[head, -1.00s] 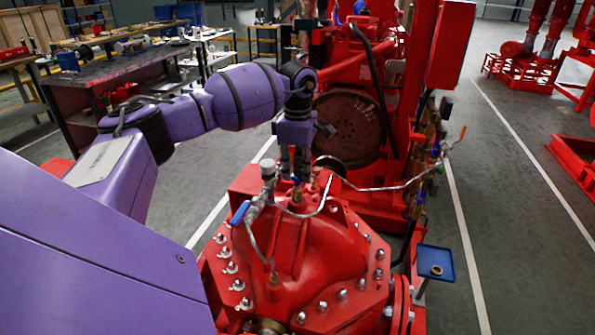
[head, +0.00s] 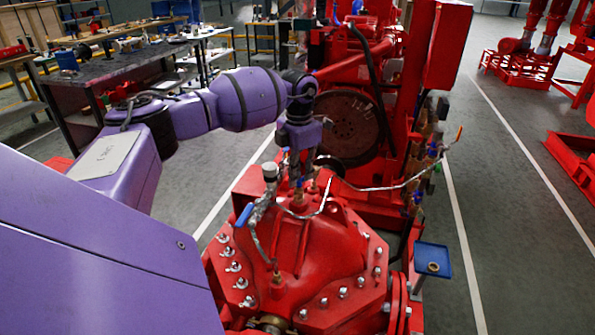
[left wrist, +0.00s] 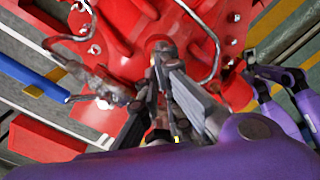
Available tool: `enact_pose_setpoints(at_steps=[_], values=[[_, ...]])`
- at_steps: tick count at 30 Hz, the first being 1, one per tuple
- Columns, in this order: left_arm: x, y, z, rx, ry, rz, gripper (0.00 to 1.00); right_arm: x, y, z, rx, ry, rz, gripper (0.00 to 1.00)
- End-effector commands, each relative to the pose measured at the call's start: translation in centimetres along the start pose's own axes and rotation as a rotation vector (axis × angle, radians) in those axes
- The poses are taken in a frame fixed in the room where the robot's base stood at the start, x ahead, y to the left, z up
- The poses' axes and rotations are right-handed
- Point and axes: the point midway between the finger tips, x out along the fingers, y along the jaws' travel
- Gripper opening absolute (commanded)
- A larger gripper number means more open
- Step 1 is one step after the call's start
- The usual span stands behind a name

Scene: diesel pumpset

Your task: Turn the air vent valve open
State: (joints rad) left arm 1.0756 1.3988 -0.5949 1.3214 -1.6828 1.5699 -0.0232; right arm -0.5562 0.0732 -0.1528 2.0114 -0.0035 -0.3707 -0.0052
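The red pump casing (head: 315,250) stands in front of me with brass fittings and thin bent metal tubes on top. My right gripper is not in view.
A valve with a longer blue lever (head: 244,215) sits left of the fingers, beside a silver cap (head: 270,173). A small blue tray (head: 433,262) stands at right.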

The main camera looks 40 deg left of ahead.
Motion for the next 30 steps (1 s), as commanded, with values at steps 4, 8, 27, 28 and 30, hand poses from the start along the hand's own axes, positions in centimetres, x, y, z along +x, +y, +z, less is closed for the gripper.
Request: enact_pose_setpoints(at_steps=[4, 8, 27, 28, 30], values=[[-0.3, 0.0, 0.0, -0.137, -0.003, 0.000, 0.00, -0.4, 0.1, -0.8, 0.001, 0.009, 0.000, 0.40], [-0.3, 0.0, 0.0, -0.258, -0.003, 0.000, 0.00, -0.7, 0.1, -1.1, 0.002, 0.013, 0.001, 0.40], [-0.1, 0.0, 0.0, -0.630, -0.001, 0.000, 0.00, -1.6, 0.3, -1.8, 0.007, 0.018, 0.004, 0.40], [-0.1, 0.0, 0.0, -0.636, -0.001, 0.000, 0.00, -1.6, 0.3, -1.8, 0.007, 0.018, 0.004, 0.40], [0.0, 0.0, 0.0, -0.647, -0.001, 0.000, 0.00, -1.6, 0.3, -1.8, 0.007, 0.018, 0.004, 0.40]])
